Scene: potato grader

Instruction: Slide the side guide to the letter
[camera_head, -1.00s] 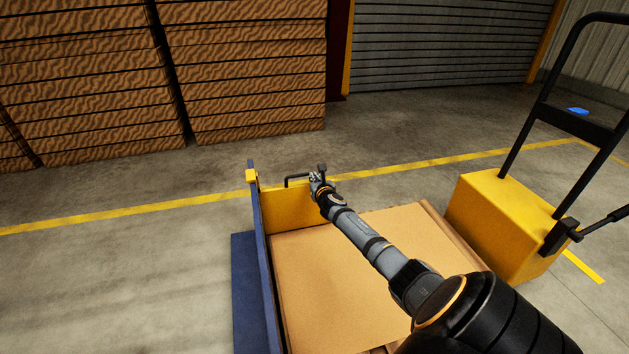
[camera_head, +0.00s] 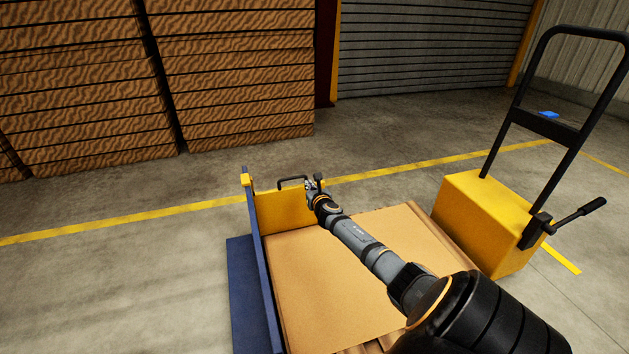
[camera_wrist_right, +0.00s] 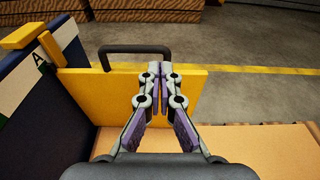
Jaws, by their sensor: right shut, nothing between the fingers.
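The side guide is a yellow upright plate (camera_head: 283,212) with a black bar handle (camera_head: 290,179) on its top edge. It stands across the far end of the tan flat surface, against the blue side wall (camera_head: 260,260). In the right wrist view the plate (camera_wrist_right: 85,88) and handle (camera_wrist_right: 130,48) show close up. My right gripper (camera_wrist_right: 160,72) is shut and empty at the handle's right end; contact cannot be told. My left gripper is out of view.
A yellow box (camera_head: 490,215) with a black frame (camera_head: 570,135) and lever (camera_head: 575,213) stands to the right. Slatted brown stacks (camera_head: 240,70) stand behind, beyond a yellow floor line (camera_head: 120,223). Floor on the left is clear.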

